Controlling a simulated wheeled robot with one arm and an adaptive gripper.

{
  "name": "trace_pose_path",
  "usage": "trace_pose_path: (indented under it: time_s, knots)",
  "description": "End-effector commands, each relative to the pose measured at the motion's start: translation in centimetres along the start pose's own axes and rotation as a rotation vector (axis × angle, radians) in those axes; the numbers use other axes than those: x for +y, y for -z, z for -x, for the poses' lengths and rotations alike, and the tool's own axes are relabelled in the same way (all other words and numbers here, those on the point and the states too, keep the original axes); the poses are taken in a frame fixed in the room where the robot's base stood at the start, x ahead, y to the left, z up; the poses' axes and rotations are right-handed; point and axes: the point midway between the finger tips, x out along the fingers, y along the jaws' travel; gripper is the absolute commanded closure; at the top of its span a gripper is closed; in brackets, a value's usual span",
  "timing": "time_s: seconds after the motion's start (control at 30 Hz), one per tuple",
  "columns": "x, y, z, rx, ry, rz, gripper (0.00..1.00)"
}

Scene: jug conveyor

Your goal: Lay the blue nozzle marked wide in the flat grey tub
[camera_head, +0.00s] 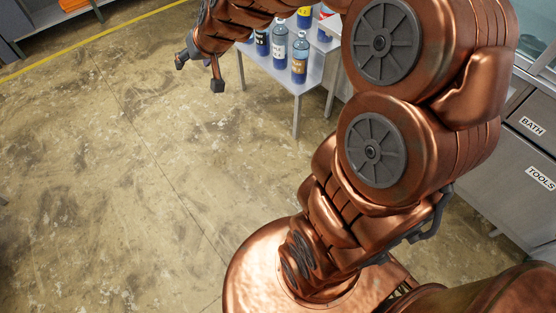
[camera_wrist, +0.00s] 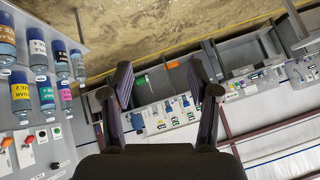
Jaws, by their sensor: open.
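My gripper (camera_head: 199,73) is at the upper left in the head view, raised over the concrete floor. In the wrist view my gripper (camera_wrist: 163,82) has its two dark fingers spread apart with nothing between them. Beyond the fingers, a pale surface (camera_wrist: 150,128) carries several small labelled items. Some blue pieces (camera_wrist: 185,101) are among them, but their labels are too small to read. I cannot tell which, if any, is the nozzle marked wide. I cannot make out the flat grey tub for sure in either view.
A grey table (camera_head: 285,76) with several labelled blue bottles (camera_head: 299,62) stands near my gripper. Bottles also line the left of the wrist view (camera_wrist: 20,98). Cabinets with BATH (camera_head: 531,126) and TOOLS labels stand at right. Open floor (camera_head: 110,180) fills the left.

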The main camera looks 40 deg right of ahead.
Motion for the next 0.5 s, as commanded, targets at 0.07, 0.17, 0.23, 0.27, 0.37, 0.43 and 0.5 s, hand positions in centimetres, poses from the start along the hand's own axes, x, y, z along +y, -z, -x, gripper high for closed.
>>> trace_pose_path:
  time_s: [0.07,0.17,0.23,0.27,0.37,0.43,0.5]
  knots:
    - [-2.1,-3.9,2.0,-0.105,0.018,0.051,0.40]
    - [-3.4,-9.4,4.8,-0.255,0.016,0.098,0.40]
    - [-3.5,-13.3,6.8,-0.364,-0.004,0.127,0.40]
    - [-3.4,-14.9,7.9,-0.408,-0.015,0.139,0.40]
    - [-2.5,-20.0,11.4,-0.551,-0.068,0.164,0.40]
    - [-1.6,-23.0,13.8,-0.639,-0.113,0.174,0.40]
    - [-0.5,-25.6,16.1,-0.715,-0.157,0.177,0.40]
